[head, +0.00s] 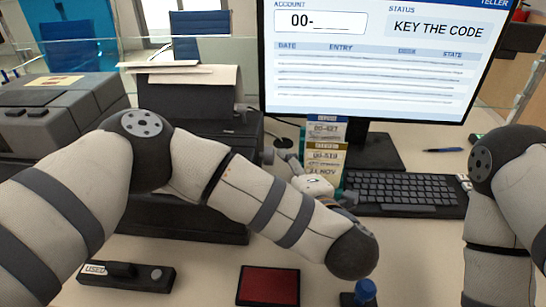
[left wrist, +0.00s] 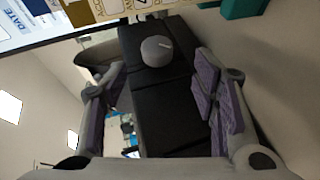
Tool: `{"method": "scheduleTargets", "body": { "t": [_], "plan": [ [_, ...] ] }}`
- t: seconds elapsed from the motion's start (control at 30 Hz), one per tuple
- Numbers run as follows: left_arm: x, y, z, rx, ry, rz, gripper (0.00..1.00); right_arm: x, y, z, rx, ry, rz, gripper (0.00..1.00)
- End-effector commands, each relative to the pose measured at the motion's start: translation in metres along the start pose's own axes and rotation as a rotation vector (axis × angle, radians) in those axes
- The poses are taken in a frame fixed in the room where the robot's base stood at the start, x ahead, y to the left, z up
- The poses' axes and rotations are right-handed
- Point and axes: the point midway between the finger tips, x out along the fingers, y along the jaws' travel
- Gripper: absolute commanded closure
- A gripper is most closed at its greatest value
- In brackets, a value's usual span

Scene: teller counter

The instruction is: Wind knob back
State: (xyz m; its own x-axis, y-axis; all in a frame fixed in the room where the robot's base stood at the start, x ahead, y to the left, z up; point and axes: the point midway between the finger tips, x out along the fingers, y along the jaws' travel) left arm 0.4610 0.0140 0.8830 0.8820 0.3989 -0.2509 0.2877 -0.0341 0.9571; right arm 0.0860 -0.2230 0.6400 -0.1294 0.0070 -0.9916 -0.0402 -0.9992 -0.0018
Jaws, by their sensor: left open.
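A grey rounded knob (left wrist: 157,51) with a light mark sticks out from the side of the black printer (head: 190,92); the printer also fills the middle of the left wrist view (left wrist: 178,125). My left gripper (head: 283,160) is beside the printer's right side, partly behind my own forearm. In the left wrist view my left gripper (left wrist: 158,82) is open, its purple-padded fingers apart and nothing between them. The knob lies beyond the fingertips, roughly in line with the gap. In the head view the knob is hard to tell from the fingers. My right gripper is out of view.
A monitor (head: 375,60) reads KEY THE CODE, with a keyboard (head: 405,190) below it. Paper slips (head: 326,135) hang close beside the left gripper. A red pad (head: 268,285), a blue-handled stamp (head: 364,292) and a USED stamp tray (head: 125,276) sit in front.

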Motion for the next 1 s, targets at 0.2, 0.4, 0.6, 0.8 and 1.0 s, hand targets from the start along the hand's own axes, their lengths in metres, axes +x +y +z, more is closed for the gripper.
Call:
{"method": "scheduleTargets", "body": {
  "t": [0.2,0.4,0.6,0.8,1.0],
  "plan": [
    [0.046,0.004,0.000,-0.003,0.000,0.008,0.46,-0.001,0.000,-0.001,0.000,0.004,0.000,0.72],
    [0.061,0.004,0.001,-0.001,-0.003,0.008,0.46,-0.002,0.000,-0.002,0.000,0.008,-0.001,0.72],
    [0.061,0.004,0.001,-0.001,-0.003,0.007,0.46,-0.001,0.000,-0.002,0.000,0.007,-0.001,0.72],
    [0.061,0.004,0.001,-0.001,-0.004,0.007,0.89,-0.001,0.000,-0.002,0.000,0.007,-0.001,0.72],
    [0.061,0.004,0.001,0.000,-0.004,0.005,0.94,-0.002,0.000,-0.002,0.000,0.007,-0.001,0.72]
  ]
}}
